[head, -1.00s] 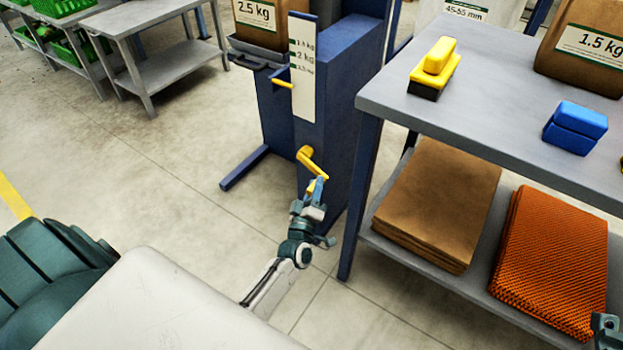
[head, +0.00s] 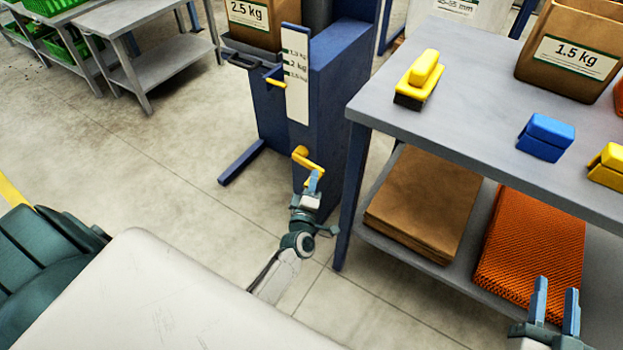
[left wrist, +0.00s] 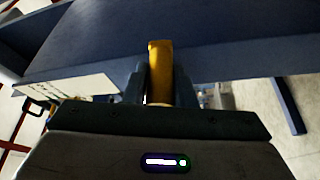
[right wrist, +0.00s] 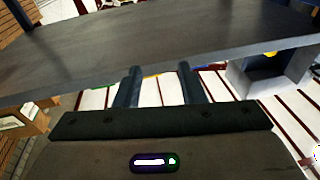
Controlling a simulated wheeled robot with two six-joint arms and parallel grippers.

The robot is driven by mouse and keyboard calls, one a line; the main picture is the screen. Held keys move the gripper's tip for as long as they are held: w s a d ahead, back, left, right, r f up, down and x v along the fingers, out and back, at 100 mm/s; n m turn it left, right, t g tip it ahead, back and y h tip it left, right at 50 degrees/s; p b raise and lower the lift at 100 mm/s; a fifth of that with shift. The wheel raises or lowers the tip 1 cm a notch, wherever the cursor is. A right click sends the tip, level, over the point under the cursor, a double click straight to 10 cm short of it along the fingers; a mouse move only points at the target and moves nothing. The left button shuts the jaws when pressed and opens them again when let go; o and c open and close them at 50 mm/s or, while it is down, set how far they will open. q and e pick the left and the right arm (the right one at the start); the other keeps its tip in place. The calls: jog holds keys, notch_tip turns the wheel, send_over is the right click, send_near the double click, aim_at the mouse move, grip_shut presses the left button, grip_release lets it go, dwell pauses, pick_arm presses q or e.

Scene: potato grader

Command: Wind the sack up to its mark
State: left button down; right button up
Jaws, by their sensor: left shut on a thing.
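The sack (head: 264,25), brown with a 2.5 kg label, stands on a dark carrier (head: 250,53) at the blue hoist post (head: 335,110). A white scale plate (head: 297,75) with weight marks is on the post, and a yellow pointer (head: 275,83) sits beside it near its lower marks. The yellow crank (head: 308,160) is low on the post. My left gripper (head: 313,185) is shut on the crank's handle, which also shows between the fingers in the left wrist view (left wrist: 160,72). My right gripper (head: 554,300) is open and empty in front of the bench's lower shelf.
A grey bench (head: 450,110) on the right bears a 1.5 kg sack (head: 570,50), yellow and blue blocks. Its lower shelf holds brown sacks (head: 425,200) and orange netting (head: 530,250). Grey tables with green crates (head: 65,45) stand at the back left. The floor between is clear.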

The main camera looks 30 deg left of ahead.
pick_arm(q)
jog(key=shift+r+n+p, duration=0.3)
jog(key=shift+r+p, duration=0.2)
jog(key=shift+p, duration=0.05)
jog(key=shift+r+n+g+p, duration=0.4)
jog(key=shift+n+p, duration=0.1)
jog(key=shift+p, duration=0.35)
pick_arm(e)
jog(key=s+a+f+g, duration=0.2)
jog(key=s+f+g, duration=0.75)
jog(key=f, duration=0.45)
pick_arm(q)
jog(key=shift+r+n+p, duration=0.55)
jog(key=shift+n+p, duration=0.15)
jog(key=shift+p, duration=0.45)
jog(key=shift+a+r+n+g+p, duration=0.15)
jog(key=shift+r+n+g+p, duration=0.45)
jog(key=shift+p, duration=0.55)
jog(key=shift+w+a+r+p, duration=0.1)
jog(key=shift+a+r+p, duration=0.2)
jog(key=shift+p, duration=0.45)
pick_arm(e)
jog(key=s+d+r+g+h, duration=0.2)
jog(key=s+d+r+g, duration=0.1)
jog(key=g, duration=0.3)
jog(key=shift+d+r+n, duration=0.4)
jog(key=shift+d+r, duration=0.5)
